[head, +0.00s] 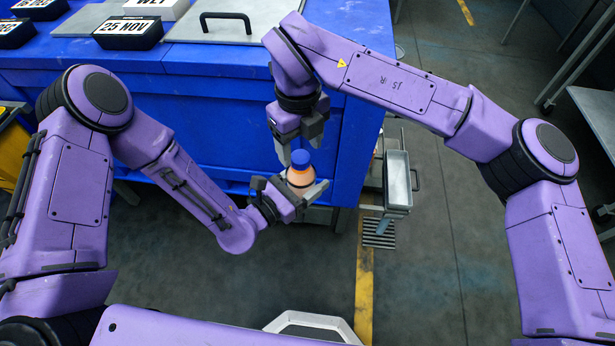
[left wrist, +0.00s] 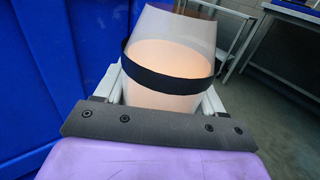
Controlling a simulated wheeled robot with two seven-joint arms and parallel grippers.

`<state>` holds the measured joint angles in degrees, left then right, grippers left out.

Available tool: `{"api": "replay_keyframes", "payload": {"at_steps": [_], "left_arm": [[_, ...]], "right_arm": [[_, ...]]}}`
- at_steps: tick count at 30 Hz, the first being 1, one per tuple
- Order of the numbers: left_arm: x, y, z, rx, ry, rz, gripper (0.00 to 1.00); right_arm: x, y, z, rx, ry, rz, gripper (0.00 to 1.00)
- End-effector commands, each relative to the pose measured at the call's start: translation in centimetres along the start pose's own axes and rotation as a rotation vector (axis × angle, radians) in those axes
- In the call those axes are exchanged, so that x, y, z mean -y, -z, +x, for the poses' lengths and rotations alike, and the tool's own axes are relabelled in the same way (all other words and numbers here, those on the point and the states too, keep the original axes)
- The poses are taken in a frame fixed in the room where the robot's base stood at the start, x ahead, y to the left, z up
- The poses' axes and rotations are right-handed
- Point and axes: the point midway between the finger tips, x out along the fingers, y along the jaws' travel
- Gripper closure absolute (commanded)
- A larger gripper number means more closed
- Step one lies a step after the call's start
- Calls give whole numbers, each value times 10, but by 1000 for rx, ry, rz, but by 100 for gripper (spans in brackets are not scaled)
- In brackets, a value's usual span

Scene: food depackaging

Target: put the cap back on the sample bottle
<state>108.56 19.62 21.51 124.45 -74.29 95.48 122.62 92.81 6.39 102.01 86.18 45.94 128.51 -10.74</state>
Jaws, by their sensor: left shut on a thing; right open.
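The sample bottle (head: 300,176) has pale orange contents and a black band. It is held roughly upright in front of the blue bench.
The blue bench (head: 230,110) stands close behind the bottle. On it are black date blocks (head: 128,33) and a metal lid with a black handle (head: 225,28). A metal tray (head: 397,180) hangs at the bench's right side.

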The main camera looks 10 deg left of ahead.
Motion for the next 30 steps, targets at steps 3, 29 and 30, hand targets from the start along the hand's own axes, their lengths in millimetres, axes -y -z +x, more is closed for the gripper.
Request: {"api": "replay_keyframes", "payload": {"at_steps": [3,29,30], "left_arm": [[0,0,0,1,0,0,100],[0,0,0,0,0,0,100],[0,0,0,0,0,0,100]], "right_arm": [[0,0,15,-1,-1,1,36],[1,0,22,1,1,1,95],[1,0,22,1,1,1,96]]}}
